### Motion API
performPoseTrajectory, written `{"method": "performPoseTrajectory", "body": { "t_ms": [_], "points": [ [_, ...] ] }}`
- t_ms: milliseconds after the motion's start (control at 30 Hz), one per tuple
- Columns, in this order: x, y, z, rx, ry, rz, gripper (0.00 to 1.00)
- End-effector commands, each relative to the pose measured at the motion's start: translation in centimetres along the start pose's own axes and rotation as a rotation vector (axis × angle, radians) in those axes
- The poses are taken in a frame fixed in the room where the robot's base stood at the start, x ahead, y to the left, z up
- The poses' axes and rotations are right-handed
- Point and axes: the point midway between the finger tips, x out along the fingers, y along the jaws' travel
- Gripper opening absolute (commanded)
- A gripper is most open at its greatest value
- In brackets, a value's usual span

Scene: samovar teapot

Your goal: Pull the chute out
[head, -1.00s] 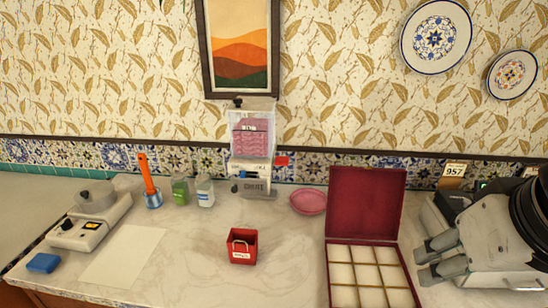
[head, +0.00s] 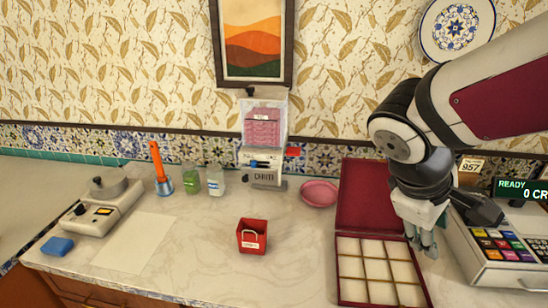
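The dispenser (head: 262,128) stands against the back wall, a clear box with pink contents on a white base. At its foot is a grey chute (head: 264,177) with dark lettering that is hard to read, probably its name. A small blue part and a red tab show on the base just above it. My gripper (head: 424,248) points down at the right, over the right edge of the compartment box, well apart from the chute. It holds nothing that I can see. Its finger gap is too small and partly turned away to judge.
A pink dish (head: 319,193) lies right of the chute. The open compartment box (head: 368,206) and a register (head: 497,247) fill the right. Bottles (head: 215,181) stand left.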

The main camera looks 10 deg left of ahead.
Motion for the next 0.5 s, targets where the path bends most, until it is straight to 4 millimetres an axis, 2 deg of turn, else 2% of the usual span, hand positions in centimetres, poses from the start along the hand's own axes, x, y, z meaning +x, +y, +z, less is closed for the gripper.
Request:
{"method": "performPoseTrajectory", "body": {
  "t_ms": [33, 100, 267, 367, 500],
  "points": [
    [0.7, 0.0, -1.7, -0.093, -0.030, 0.048, 0.37],
    [1.4, 0.4, -3.8, -0.212, -0.067, 0.127, 0.37],
    [2.3, 0.7, -9.6, -0.486, -0.133, 0.328, 0.37],
    [2.4, 0.0, -13.8, -0.658, -0.164, 0.468, 0.37],
    [2.0, -2.1, -20.0, -0.895, -0.194, 0.685, 0.37]
  ]
}}
